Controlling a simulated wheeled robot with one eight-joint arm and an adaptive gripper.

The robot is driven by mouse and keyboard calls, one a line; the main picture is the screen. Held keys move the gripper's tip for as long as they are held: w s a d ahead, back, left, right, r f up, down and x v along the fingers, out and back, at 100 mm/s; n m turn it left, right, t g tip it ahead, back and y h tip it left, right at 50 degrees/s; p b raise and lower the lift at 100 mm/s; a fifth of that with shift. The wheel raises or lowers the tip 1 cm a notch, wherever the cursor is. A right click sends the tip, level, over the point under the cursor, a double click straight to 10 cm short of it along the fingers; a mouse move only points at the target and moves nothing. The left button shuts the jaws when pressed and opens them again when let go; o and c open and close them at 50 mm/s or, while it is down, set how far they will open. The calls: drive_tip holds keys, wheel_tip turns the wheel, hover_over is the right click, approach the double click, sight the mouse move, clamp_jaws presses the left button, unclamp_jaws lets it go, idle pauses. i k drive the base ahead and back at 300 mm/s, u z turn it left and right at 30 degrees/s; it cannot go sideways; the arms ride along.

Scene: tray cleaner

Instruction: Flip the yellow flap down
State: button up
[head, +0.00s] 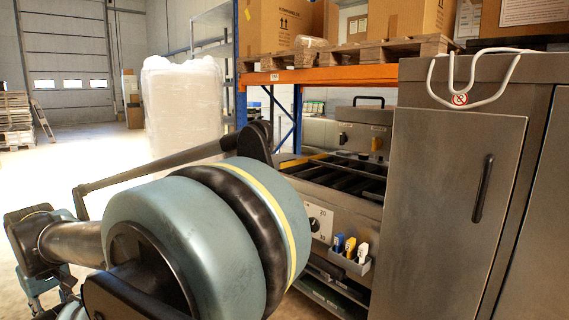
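The metal tray cleaner (400,222) stands at the centre right, with an open bed of dark rails (345,176) on top. A small yellow piece (376,143) shows on its raised back part. A thin yellow strip (316,156) shows at the far left edge of the bed, partly hidden behind my arm. I cannot tell which of these is the yellow flap, or whether it is up or down. My blue-grey arm fills the lower left and hides the machine's left side. I cannot make out my gripper's fingers.
A tall metal cabinet (452,195) with a black handle stands at the right, a white cable (470,95) over its top. A small holder (343,262) with coloured items hangs on the machine's front beside a dial (315,224). A wrapped pallet (183,105) stands behind.

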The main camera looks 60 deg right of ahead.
sight(286, 164)
drive_tip(key=u, duration=0.05)
drive_tip(key=i, duration=2.55)
drive_tip(key=z, duration=3.55)
drive_tip(key=i, duration=0.45)
drive_tip(key=z, duration=0.1)
